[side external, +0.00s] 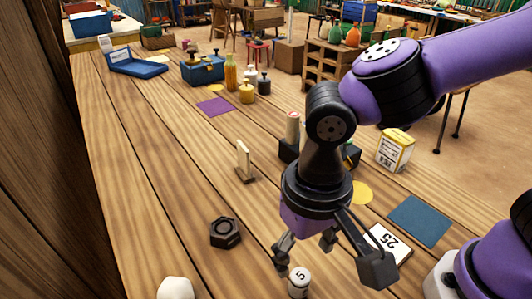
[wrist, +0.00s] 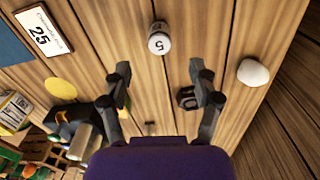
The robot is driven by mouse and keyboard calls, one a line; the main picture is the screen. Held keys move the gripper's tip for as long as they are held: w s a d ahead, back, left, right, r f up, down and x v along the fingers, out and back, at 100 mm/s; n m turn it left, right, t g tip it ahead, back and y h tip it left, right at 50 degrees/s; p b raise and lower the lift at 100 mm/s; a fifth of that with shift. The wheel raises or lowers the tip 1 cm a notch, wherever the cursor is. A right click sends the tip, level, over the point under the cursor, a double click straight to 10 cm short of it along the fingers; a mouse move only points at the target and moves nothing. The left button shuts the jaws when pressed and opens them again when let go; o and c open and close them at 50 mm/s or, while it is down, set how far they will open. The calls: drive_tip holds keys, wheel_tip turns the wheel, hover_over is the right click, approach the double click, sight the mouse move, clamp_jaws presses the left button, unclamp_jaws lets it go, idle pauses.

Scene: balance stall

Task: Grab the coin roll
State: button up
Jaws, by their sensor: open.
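A pale upright cylinder with a reddish top, which looks like the coin roll (side external: 292,128), stands at a black holder (side external: 288,150) behind my wrist in the side view. In the wrist view a pale cylinder (wrist: 84,142) shows by the black holder at lower left, partly cut off by my gripper body. My gripper (side external: 330,262) points down over the table, open and empty, well apart from that cylinder. In the wrist view its fingers (wrist: 160,75) are spread. A small white-and-grey cylinder marked 5 (side external: 299,282) stands near the fingertips; it also shows beyond them in the wrist view (wrist: 158,40).
A black hex nut (side external: 226,232), a white rounded lump (side external: 175,289) and an upright wooden piece (side external: 243,160) stand to the left. A 25 card (side external: 389,244), blue mat (side external: 420,221) and yellow-white tin (side external: 395,149) lie right. Bottles and boxes stand farther back.

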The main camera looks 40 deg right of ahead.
sight(301, 276)
wheel_tip(301, 276, down, 8)
drive_tip(key=shift+w+f, duration=0.1)
drive_tip(key=shift+f, duration=0.1)
clamp_jaws()
